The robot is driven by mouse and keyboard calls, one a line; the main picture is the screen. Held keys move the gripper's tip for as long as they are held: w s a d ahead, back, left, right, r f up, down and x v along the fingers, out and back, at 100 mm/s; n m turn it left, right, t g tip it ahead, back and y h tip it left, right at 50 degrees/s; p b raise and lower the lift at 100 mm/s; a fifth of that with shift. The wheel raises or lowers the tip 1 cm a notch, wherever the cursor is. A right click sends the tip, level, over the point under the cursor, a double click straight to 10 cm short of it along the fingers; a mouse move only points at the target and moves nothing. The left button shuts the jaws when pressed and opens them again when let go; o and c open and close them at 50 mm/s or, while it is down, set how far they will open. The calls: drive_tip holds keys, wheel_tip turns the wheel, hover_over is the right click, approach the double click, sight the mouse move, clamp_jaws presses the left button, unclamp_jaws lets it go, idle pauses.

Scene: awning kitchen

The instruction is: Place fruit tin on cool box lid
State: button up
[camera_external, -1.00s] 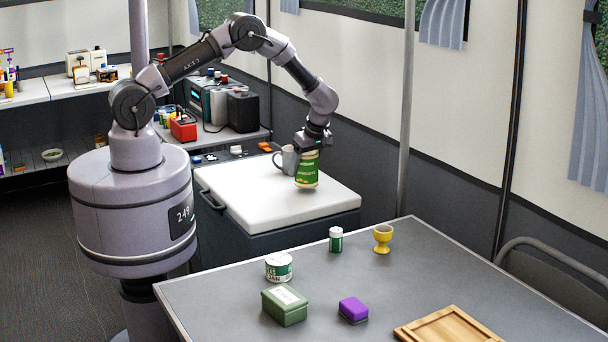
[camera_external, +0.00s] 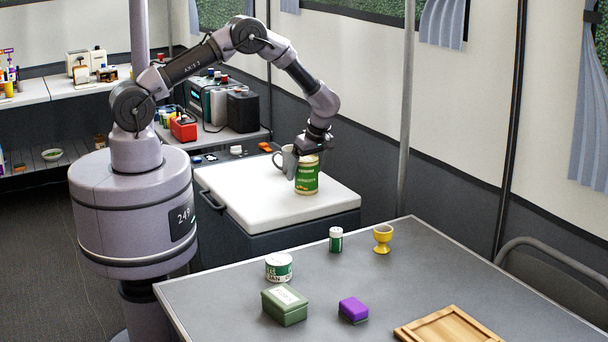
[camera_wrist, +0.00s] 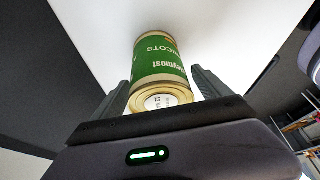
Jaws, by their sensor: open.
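The fruit tin (camera_external: 307,177) is green with gold ends. It stands upright on the white cool box lid (camera_external: 255,205), towards the lid's right part. In the wrist view the tin (camera_wrist: 158,62) shows its label with "APRICOTS" partly readable, and the white lid (camera_wrist: 225,40) lies behind it. My gripper (camera_external: 308,155) is at the top of the tin. In the wrist view the two fingers of my gripper (camera_wrist: 162,88) stand apart on either side of the tin, with gaps showing between them and it.
The grey table (camera_external: 400,270) in front holds a white-green tin (camera_external: 279,267), a green box (camera_external: 284,305), a purple block (camera_external: 353,310), a shaker (camera_external: 336,240), a yellow egg cup (camera_external: 382,238) and a wooden tray (camera_external: 450,328).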

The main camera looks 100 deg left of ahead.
drive_tip(key=p+v, duration=0.3)
drive_tip(key=v, duration=0.8)
drive_tip(key=d+r+m+t+y, duration=0.1)
drive_tip(key=d+r+m+t, duration=0.3)
drive_tip(key=d+r+m, duration=1.25)
drive_tip(key=s+d+r+m+t, duration=0.2)
drive_tip(key=s+d+r+m, duration=0.2)
drive_tip(key=s+d+m, duration=0.3)
drive_tip(key=s+d+r+m+t+h, duration=0.1)
drive_tip(key=s+d+r+m+t, duration=0.2)
drive_tip(key=s+d+r+m, duration=0.2)
drive_tip(key=s+d+m, duration=0.3)
drive_tip(key=d+m, duration=0.1)
drive_tip(key=d, duration=0.1)
drive_tip(key=shift+s+m+h, duration=0.3)
drive_tip(key=shift+m, duration=0.05)
